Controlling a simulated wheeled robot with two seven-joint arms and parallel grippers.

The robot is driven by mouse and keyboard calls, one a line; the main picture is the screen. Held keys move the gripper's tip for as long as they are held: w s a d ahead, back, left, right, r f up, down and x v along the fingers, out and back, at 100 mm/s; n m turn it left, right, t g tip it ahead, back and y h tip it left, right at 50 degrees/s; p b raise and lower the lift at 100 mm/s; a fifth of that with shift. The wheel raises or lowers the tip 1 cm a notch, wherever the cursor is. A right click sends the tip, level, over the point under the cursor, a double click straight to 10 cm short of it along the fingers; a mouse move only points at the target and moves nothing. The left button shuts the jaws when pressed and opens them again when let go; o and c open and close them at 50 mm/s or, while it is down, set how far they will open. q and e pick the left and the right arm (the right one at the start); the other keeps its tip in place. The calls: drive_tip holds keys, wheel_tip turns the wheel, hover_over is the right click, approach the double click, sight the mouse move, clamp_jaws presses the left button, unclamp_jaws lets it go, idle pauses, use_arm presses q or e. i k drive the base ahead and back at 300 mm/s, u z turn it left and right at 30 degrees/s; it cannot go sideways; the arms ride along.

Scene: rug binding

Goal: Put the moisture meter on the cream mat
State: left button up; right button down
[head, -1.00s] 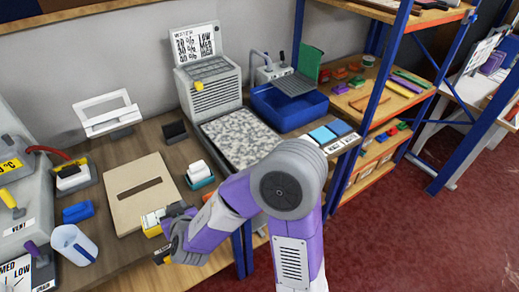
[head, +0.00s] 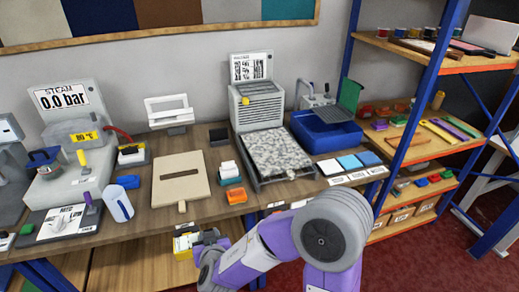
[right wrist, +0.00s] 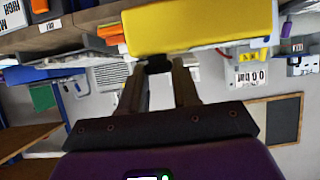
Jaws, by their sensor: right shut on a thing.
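The yellow moisture meter (head: 184,245), with a pale face, is in my right gripper (head: 205,240), just off the table's front edge in the head view. In the right wrist view the meter (right wrist: 200,28) is a yellow block across the fingertips, and the fingers (right wrist: 160,68) are shut on it. The cream mat (head: 168,192) lies flat on the table, farther back than the meter. My left gripper is not in view.
Right of the mat stand a white-topped teal block (head: 230,171) and an orange block (head: 236,196). A speckled tray machine (head: 272,152) and a blue basin (head: 325,135) are farther right.

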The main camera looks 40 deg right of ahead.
sight(277, 151)
drive_tip(key=z, duration=0.2)
drive_tip(key=i, duration=0.65)
drive_tip(key=z, duration=0.55)
